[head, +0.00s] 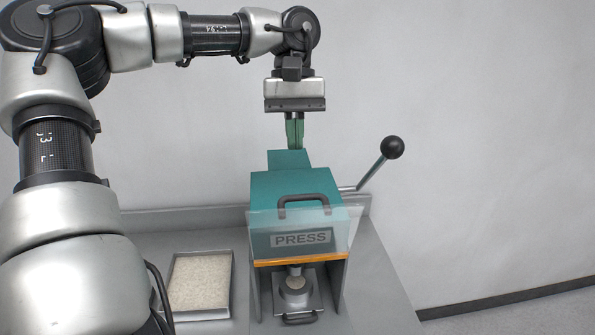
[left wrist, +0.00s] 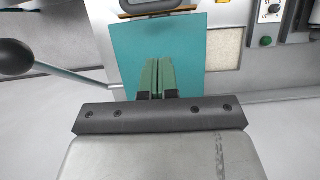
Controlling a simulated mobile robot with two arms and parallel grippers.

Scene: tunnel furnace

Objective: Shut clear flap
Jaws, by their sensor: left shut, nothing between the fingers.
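The teal press (head: 290,185) stands on a grey bench, with its PRESS label facing me. The clear flap (head: 262,232) stands raised in front of the label, above an orange strip (head: 300,258). Its dark handle (head: 303,200) is at the upper edge, and the die opening (head: 295,285) below is uncovered. My left gripper (head: 295,146) points down at the back of the press top, behind the handle. Its green fingers (left wrist: 158,92) are together and empty over the teal top (left wrist: 185,45) in the left wrist view. Whether they touch it I cannot tell. The right gripper is not in view.
A lever with a black knob (head: 392,147) sticks out right of the press. A shallow tray of pale grains (head: 232,285) sits on the bench to the left. The wall is close behind. A panel with buttons (left wrist: 268,14) shows in the left wrist view.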

